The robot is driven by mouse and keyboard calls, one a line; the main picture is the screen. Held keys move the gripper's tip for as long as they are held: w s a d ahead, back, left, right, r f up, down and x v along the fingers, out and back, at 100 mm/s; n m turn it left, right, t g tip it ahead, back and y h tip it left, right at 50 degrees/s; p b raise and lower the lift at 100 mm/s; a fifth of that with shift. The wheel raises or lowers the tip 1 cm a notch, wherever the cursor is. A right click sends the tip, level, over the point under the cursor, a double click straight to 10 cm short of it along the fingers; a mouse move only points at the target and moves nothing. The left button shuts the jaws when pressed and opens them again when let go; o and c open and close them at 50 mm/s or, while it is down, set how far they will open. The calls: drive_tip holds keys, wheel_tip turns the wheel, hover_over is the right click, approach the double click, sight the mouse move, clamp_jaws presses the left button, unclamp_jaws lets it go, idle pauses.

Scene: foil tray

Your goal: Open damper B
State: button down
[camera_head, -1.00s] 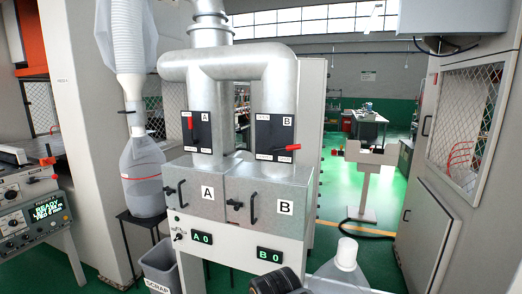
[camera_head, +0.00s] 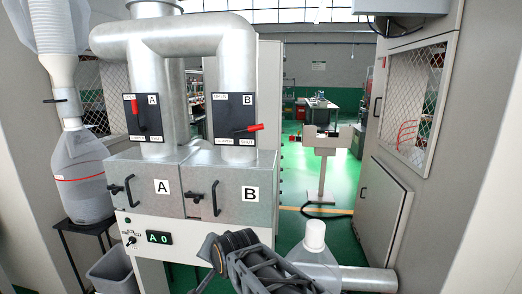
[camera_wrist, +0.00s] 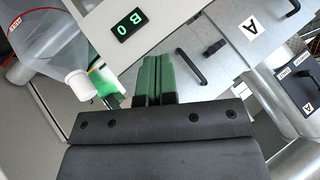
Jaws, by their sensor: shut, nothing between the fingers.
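The damper B plate (camera_head: 235,120) is black and sits on the right duct in the head view, with OPEN lettering at its top. Its red-tipped lever (camera_head: 252,128) points sideways to the right. The damper A plate (camera_head: 143,118) is on the left duct, and its red-tipped lever stands near upright. My gripper is low in front of the cabinet in the head view, its fingertips not clear there. In the wrist view my gripper (camera_wrist: 157,62) has its two green-lit fingers together, empty, apart from the damper levers.
Metal boxes A (camera_head: 145,185) and B (camera_head: 230,185) with black handles project below the dampers. A clear bottle with a white cap (camera_head: 314,236) stands right of my arm.

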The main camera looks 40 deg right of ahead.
sight(248, 129)
drive_tip(key=w+d+r+m+t+h+b, duration=0.45)
drive_tip(key=w+d+m+t, duration=0.35)
drive_tip(key=m, duration=0.5)
drive_tip(key=s+d+r+m+t+h+b, duration=0.2)
drive_tip(key=d+r+m+h+b, duration=0.4)
drive_tip(key=m, duration=1)
drive_tip(key=d+r+h, duration=0.2)
drive_tip(key=d+r, duration=0.1)
drive_tip(key=d, duration=0.1)
drive_tip(key=shift+s+d+m+t+h, duration=0.25)
drive_tip(key=shift+s+m+t+h, duration=0.05)
drive_tip(key=shift+s+h, duration=0.05)
drive_tip(key=a+r+p+x, duration=0.1)
drive_tip(key=p+x, duration=0.3)
drive_tip(key=x, duration=0.8)
drive_tip(key=shift+r+p, duration=0.4)
drive_tip(key=shift+r, duration=0.4)
